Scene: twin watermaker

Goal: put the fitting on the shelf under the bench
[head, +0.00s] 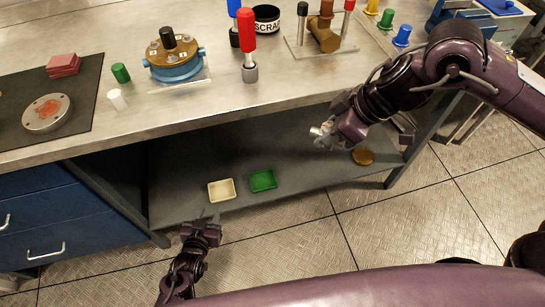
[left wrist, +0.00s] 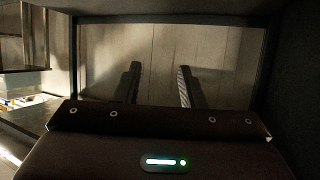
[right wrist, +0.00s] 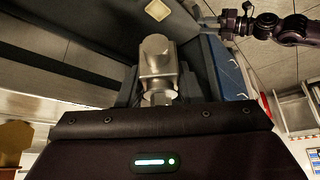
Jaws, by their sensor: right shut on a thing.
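My right gripper (head: 330,130) is shut on a silver metal fitting (head: 319,134), in front of the bench edge and above the shelf (head: 310,178) as seen in the head view. In the right wrist view the fitting (right wrist: 156,62) is a cylindrical metal body with a narrower part between the fingers. The grey shelf under the bench is partly hidden by the benchtop and my right arm. My left gripper (head: 209,216) is open and empty near the shelf's front edge; its two separate fingers (left wrist: 158,88) show in the left wrist view.
Bare shelf lies between the green tray and the gold piece. Blue drawers (head: 55,220) flank the shelf at left. The benchtop (head: 200,107) above carries tools and parts.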

